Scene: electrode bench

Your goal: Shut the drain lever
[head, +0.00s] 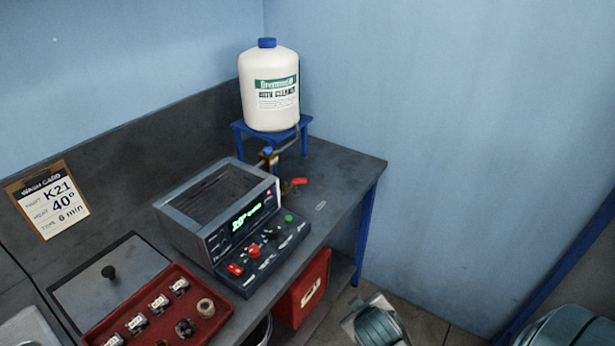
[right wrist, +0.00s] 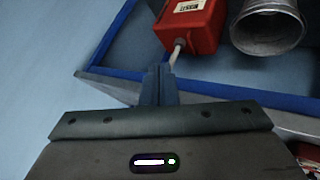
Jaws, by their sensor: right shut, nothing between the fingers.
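The drain lever (head: 299,181) is a small red handle at the right end of the grey cleaner tank (head: 215,205), pointing out to the right over the bench. My right gripper (right wrist: 159,78) shows in the right wrist view with its narrow fingers together and nothing between them. The lever is not seen in that view, and the fingers are apart from it. My left gripper is not in view.
A white bottle (head: 269,90) stands on a blue stand (head: 238,126) behind the tank, above a brass valve (head: 268,158). A red container (head: 302,290) sits under the bench; a red box (right wrist: 196,25) and metal bucket (right wrist: 268,28) show in the right wrist view.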

